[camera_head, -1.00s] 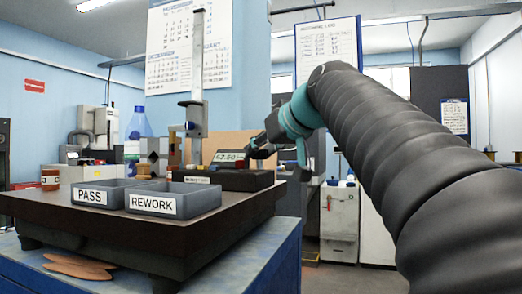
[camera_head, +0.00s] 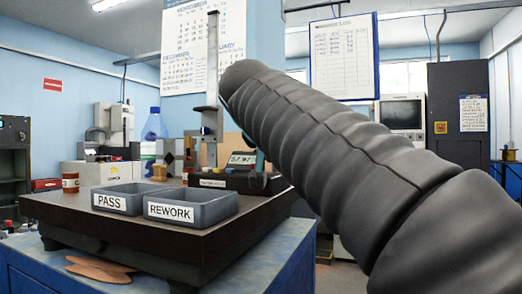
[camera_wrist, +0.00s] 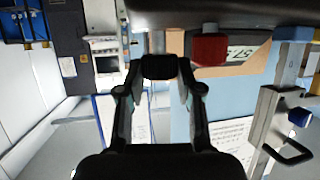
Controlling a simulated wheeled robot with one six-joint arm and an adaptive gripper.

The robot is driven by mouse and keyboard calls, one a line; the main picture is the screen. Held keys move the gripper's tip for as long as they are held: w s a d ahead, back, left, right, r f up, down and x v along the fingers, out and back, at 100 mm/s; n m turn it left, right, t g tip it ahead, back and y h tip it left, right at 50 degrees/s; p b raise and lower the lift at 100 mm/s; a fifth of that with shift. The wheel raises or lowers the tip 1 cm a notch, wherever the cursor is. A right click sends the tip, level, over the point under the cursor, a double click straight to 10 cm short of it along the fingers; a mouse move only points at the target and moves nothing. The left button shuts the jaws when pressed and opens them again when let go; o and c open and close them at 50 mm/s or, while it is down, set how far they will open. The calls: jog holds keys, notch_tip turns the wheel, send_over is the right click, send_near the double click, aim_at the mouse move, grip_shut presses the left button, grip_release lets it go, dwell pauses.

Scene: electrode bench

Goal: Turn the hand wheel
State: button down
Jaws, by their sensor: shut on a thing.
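The height gauge (camera_head: 213,85) stands upright on the dark plate, with a carriage on its column and a dark base (camera_head: 238,182) carrying a digital display (camera_head: 243,159). In the head view my arm hides my gripper and the right end of the base. In the wrist view my gripper (camera_wrist: 158,68) is shut on a dark block-like piece between its fingertips. It is likely part of the hand wheel, though its full outline does not show. A red block (camera_wrist: 210,49) and the display (camera_wrist: 243,54) lie just right of the fingers in that view.
The dark plate (camera_head: 150,232) rests on a blue bench (camera_head: 262,262). The PASS tray (camera_head: 119,205) and REWORK tray (camera_head: 190,220) stand at its front. A blue-capped bottle (camera_head: 154,128) stands behind.

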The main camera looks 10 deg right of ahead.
jog(key=m+h, duration=0.1)
jog(key=m+g+h, duration=0.2)
jog(key=shift+w+a+p, duration=0.15)
jog(key=shift+a+p, duration=0.1)
jog(key=shift+p, duration=0.15)
jog(key=shift+f+m+g+h+p, duration=0.1)
jog(key=shift+m+g+h+p, duration=0.2)
jog(key=shift+m+g+h, duration=0.55)
jog(key=shift+m, duration=0.35)
jog(key=c, duration=0.7)
grip_release()
jog(key=shift+c, duration=0.2)
jog(key=shift+v, duration=4)
